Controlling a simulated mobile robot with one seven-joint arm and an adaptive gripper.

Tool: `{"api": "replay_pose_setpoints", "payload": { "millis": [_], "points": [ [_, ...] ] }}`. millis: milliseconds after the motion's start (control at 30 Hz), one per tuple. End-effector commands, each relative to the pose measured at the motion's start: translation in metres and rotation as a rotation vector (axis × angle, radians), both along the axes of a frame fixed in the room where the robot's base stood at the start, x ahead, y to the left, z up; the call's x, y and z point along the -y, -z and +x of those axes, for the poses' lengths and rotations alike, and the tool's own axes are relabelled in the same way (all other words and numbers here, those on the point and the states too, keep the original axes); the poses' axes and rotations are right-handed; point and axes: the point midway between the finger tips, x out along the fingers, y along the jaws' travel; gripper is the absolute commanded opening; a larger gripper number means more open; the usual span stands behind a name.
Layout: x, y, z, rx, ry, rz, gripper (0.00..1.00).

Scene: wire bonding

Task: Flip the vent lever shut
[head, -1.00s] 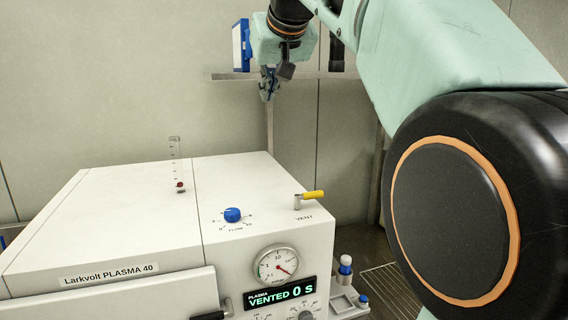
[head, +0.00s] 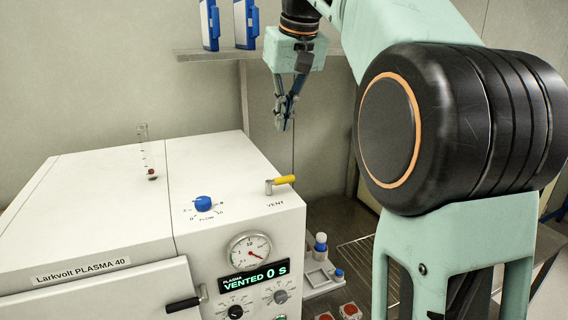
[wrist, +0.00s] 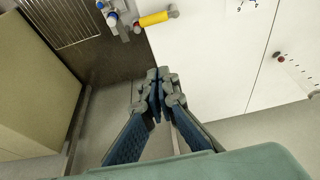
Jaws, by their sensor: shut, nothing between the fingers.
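The vent lever (head: 281,182) is a short yellow handle on a metal pivot on top of the white plasma machine (head: 110,190), near its right edge. Its handle points right, out toward the edge, beside the printed word VENT. In the wrist view the yellow lever (wrist: 154,18) is near the top, ahead of the fingertips. My gripper (head: 285,126) is shut and empty, fingers pointing down, above and behind the lever and apart from it. In the wrist view my gripper (wrist: 158,74) shows its fingertips together over the machine's edge.
A blue flow knob (head: 204,203) and a glass flow tube (head: 148,155) stand on the machine top. The display (head: 254,276) reads VENTED 0 S. A tray with small bottles (head: 320,244) is at the right. A shelf (head: 210,53) with blue-and-white boxes is behind.

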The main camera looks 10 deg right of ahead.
Motion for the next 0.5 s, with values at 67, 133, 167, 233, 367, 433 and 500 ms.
{"api": "replay_pose_setpoints", "payload": {
  "millis": [67, 133, 167, 233, 367, 433, 500],
  "points": [
    [0.0, 0.001, 0.0, 0.0, 0.0, 0.0, 0.0],
    [0.0, 0.005, 0.002, 0.0, 0.0, 0.0, 0.0],
    [-0.001, 0.008, 0.002, -0.001, 0.0, 0.0, 0.0],
    [-0.001, 0.016, 0.005, -0.002, 0.0, 0.0, 0.0],
    [-0.003, 0.04, 0.013, -0.004, 0.0, 0.0, 0.0],
    [-0.004, 0.054, 0.018, -0.004, 0.0, 0.0, 0.0],
    [-0.005, 0.069, 0.024, -0.003, 0.0, 0.0, 0.0]
  ]
}}
